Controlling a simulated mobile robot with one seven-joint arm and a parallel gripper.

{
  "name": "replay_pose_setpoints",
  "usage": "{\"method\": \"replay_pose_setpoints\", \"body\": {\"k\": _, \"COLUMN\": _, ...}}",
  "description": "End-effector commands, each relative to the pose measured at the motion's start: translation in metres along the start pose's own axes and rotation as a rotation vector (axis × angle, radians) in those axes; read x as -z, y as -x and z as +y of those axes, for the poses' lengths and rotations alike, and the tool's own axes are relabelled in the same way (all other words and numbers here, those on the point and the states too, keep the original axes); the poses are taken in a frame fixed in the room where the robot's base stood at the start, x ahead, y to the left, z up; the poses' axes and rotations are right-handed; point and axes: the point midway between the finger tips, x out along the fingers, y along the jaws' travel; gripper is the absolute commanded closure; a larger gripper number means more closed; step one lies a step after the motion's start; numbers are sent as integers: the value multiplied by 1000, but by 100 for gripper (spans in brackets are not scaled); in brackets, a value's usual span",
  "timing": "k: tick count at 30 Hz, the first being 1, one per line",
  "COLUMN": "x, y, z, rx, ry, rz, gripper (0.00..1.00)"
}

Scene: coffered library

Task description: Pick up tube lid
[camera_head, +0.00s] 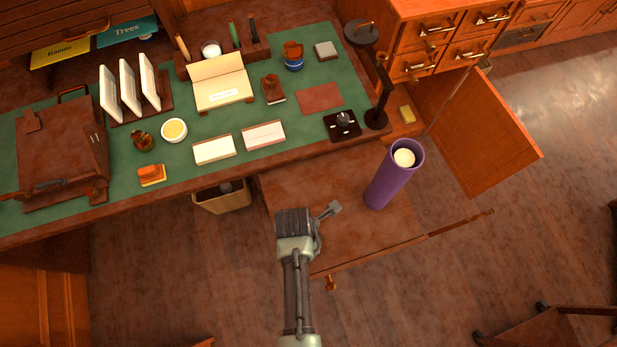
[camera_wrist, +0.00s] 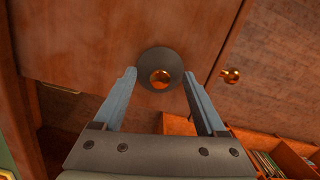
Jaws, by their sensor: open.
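A dark round disc with a brass knob (camera_wrist: 160,76) lies against a brown wooden surface in the wrist view. It looks like the tube lid, though I cannot be sure. My gripper (camera_wrist: 159,92) is open, with its two blue-grey fingers on either side of the disc in the picture; I see no contact. In the head view my gripper (camera_head: 296,222) is over a wooden surface (camera_head: 345,180) in front of the desk, and I make out no lid there. A purple tube (camera_head: 388,182) stands on that surface to the right, its top open with something white inside.
The green-topped desk (camera_head: 235,170) holds papers, a brown bag (camera_head: 62,150), cups and a black lamp (camera_head: 378,105). A cabinet door (camera_head: 485,145) stands open at the right. A waste bin (camera_head: 222,200) is beneath the desk edge. Another brass knob (camera_wrist: 230,75) is right of the disc.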

Motion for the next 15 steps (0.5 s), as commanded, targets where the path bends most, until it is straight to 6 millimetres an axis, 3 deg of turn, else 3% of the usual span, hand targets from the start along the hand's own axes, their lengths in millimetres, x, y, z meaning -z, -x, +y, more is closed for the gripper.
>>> {"method": "replay_pose_setpoints", "body": {"k": 3, "x": 0, "y": -9, "z": 0, "rx": 1, "ry": -1, "rz": 1, "gripper": 26}}
{"method": "replay_pose_setpoints", "body": {"k": 10, "x": 0, "y": -10, "z": 0, "rx": 0, "ry": -1, "rz": 0, "gripper": 26}}
{"method": "replay_pose_setpoints", "body": {"k": 11, "x": 0, "y": -10, "z": 0, "rx": 0, "ry": -1, "rz": 0, "gripper": 28}}
{"method": "replay_pose_setpoints", "body": {"k": 15, "x": 0, "y": -10, "z": 0, "rx": 0, "ry": -1, "rz": 0, "gripper": 53}}
